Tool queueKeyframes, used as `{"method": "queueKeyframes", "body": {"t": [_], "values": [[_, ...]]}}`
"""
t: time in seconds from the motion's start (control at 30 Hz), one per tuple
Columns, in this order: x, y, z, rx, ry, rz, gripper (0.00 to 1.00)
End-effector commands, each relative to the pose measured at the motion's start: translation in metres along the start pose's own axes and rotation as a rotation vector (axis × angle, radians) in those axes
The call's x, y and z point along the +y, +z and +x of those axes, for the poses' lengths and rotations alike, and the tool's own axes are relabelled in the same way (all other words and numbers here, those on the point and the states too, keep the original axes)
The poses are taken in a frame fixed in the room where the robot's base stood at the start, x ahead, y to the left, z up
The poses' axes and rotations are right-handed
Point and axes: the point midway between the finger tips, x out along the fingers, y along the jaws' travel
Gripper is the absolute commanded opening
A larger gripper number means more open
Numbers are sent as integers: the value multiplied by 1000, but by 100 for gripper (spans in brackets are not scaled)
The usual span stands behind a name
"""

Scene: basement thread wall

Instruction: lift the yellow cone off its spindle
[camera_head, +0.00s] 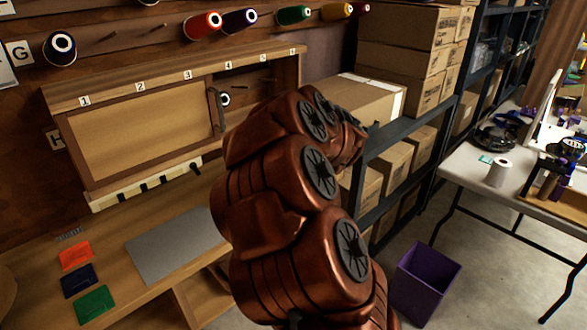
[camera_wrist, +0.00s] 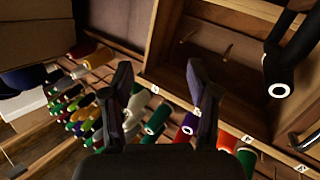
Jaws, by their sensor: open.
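The yellow cone (camera_head: 336,11) sits on the wall near the top edge of the head view, between a green cone (camera_head: 294,14) and a dark red one. Its spindle is mostly hidden. In the wrist view several small yellowish cones show among many others at the left, and I cannot tell whether it is one of them. My gripper (camera_wrist: 160,72) is open in the wrist view, with its two dark fingers apart and nothing held between them. A white cone and a green cone (camera_wrist: 155,120) show beyond the fingers. In the head view my arm hides the gripper.
A numbered wooden cabinet (camera_head: 140,121) stands below. Cardboard boxes (camera_head: 406,22) fill the shelf at right. A purple bin (camera_head: 424,283) stands on the floor.

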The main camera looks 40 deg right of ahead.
Motion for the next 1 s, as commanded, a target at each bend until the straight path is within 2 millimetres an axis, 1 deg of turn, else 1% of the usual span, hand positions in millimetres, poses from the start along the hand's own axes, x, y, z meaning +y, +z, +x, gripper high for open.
{"method": "queueKeyframes", "body": {"t": [0.03, 0.17, 0.3, 0.5, 0.6, 0.7, 1.0], "values": [[2, 20, 6, 18, -34, 5, 59], [-6, 50, 14, 81, -165, 39, 59], [-17, 84, 12, 128, -311, 102, 59], [-32, 115, -2, 172, -471, 190, 59], [-35, 122, -7, 184, -512, 218, 59], [-39, 123, -8, 190, -534, 231, 59], [-51, 117, 12, 189, -536, 232, 59]]}}
